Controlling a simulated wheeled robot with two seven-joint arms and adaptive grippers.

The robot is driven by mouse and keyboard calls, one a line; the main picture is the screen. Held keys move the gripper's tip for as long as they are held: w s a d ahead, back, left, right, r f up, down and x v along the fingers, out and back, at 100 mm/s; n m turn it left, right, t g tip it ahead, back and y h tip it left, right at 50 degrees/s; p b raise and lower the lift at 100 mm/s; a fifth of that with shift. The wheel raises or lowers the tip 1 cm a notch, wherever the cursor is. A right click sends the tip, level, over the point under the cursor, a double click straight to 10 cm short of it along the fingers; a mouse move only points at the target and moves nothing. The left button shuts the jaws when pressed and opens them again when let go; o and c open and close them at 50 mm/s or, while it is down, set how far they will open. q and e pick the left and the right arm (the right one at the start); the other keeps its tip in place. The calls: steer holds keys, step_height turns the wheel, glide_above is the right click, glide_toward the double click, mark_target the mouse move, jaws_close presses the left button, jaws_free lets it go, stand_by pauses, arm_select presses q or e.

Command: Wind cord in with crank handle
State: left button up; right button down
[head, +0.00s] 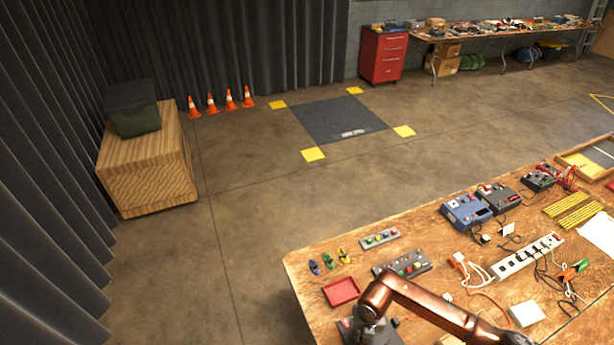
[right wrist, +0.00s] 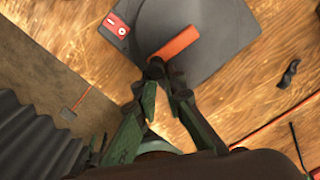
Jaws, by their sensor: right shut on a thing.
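A dark grey cord winder (right wrist: 205,30) with a round drum lies on the wooden table. An orange crank arm (right wrist: 176,45) slants across it in the right wrist view. My right gripper (right wrist: 167,78) has its fingertips at the lower left end of the crank arm, shut on the crank handle, which the fingertips mostly hide. In the head view, my right gripper (head: 368,332) is at the bottom edge over the winder, largely covered by its own arm. A reddish cord (right wrist: 262,131) runs along the table at right in the wrist view. My left gripper is out of view.
A red tray (head: 341,291), a button panel (head: 402,265) and small coloured clips (head: 329,261) lie near the winder. A white power strip (head: 527,256) and loose cables are farther right. The table's left edge is close; open floor lies beyond it.

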steer(key=shift+w+b, duration=0.7)
steer(key=shift+w, duration=0.85)
steer(key=shift+w+d+b, duration=0.5)
steer(key=shift+w+d, duration=0.35)
steer(key=shift+w, duration=0.2)
steer(key=shift+w+d, duration=0.25)
steer(key=shift+d, duration=0.35)
steer(key=shift+w+d, duration=0.2)
steer(key=shift+d, duration=0.4)
steer(key=shift+s+d, duration=0.15)
steer(key=shift+d, duration=1.15)
steer(key=shift+s+d, duration=0.85)
steer(key=shift+d, duration=0.25)
steer(key=shift+s+d+p, duration=0.2)
steer(key=shift+s+d, duration=0.1)
steer(key=shift+d, duration=0.25)
steer(key=shift+s+d+p, duration=0.2)
steer(key=shift+s+d, duration=0.1)
steer(key=shift+d, duration=0.25)
